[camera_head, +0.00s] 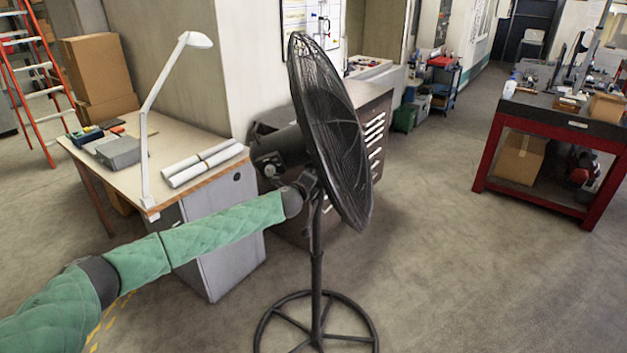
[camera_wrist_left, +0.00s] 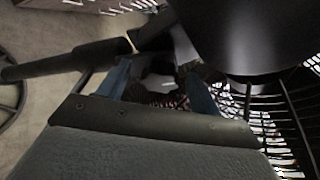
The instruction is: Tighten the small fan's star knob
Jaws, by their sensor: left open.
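The black pedestal fan (camera_head: 330,130) stands on its pole with the round head facing right. Its dark motor housing (camera_wrist_left: 250,35) fills the upper right of the left wrist view. The pole (camera_wrist_left: 65,63) runs off to the left there. My left gripper (camera_wrist_left: 160,88) has its two blue fingers apart, on either side of the dark joint below the motor housing. In the head view my left arm reaches to this joint at the top of the pole (camera_head: 317,250). A pale shape shows between the fingers; I cannot tell whether it is the star knob. My right gripper is out of view.
A desk (camera_head: 95,165) with a lamp (camera_head: 146,120) and paper rolls (camera_head: 205,162) stands left of the fan. A red workbench (camera_head: 490,150) is at the right. The floor between is clear.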

